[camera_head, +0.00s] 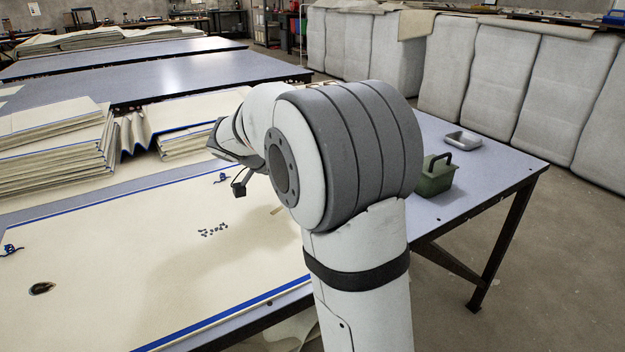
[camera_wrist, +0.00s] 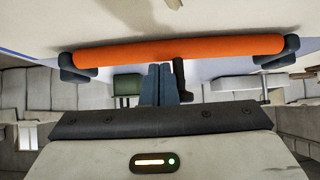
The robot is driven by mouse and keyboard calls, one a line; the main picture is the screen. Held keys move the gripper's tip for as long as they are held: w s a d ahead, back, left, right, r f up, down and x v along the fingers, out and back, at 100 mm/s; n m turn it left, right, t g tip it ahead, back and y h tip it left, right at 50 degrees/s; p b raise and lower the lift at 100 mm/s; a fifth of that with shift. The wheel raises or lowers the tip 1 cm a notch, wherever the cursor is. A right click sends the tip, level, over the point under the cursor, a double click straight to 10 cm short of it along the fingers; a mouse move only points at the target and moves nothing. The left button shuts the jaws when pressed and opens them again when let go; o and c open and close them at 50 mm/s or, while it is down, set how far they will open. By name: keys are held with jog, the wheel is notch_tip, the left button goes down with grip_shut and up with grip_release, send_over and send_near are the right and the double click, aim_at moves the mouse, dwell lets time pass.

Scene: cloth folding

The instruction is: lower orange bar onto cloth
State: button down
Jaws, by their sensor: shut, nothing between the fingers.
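The orange bar (camera_wrist: 215,47) spans the upper part of the wrist view, with a dark block at each end. My gripper (camera_wrist: 156,70) is shut and empty. Its fingertips appear just below the bar's middle in the picture; I cannot tell whether they touch it. The cream cloth (camera_head: 130,275) with blue edges lies flat on the near table in the head view. Pale cloth also shows behind the bar in the wrist view (camera_wrist: 100,22). The bar cannot be made out in the head view, where my arm covers part of the scene. Its gap to the cloth is unclear.
Stacks of folded cloth (camera_head: 50,150) lie at the table's left back. Small dark pieces (camera_head: 213,230) and a dark oval item (camera_head: 41,288) lie on the cloth. A green box (camera_head: 436,175) and a grey tray (camera_head: 462,140) sit on the table's right part.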

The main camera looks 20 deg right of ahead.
jog(key=p+v, duration=0.1)
jog(key=v, duration=0.7)
jog(key=shift+a+f, duration=0.15)
jog(key=shift+a, duration=0.3)
jog(key=s+a+r+n+y+p, duration=0.2)
jog(key=s+r+n+y+p, duration=0.3)
jog(key=s+r+n+p, duration=0.3)
jog(key=s+a+r+n+t+y+p, duration=0.1)
jog(key=s+a+r+n+y+p, duration=0.2)
jog(key=s+r+n+p, duration=0.5)
jog(key=s+r+y+p, duration=0.1)
jog(key=s+r+p, duration=0.2)
jog(key=s+p, duration=0.5)
jog(key=shift+s+n+y+p, duration=0.25)
jog(key=shift+n+y+p, duration=0.15)
jog(key=shift+p, duration=2.9)
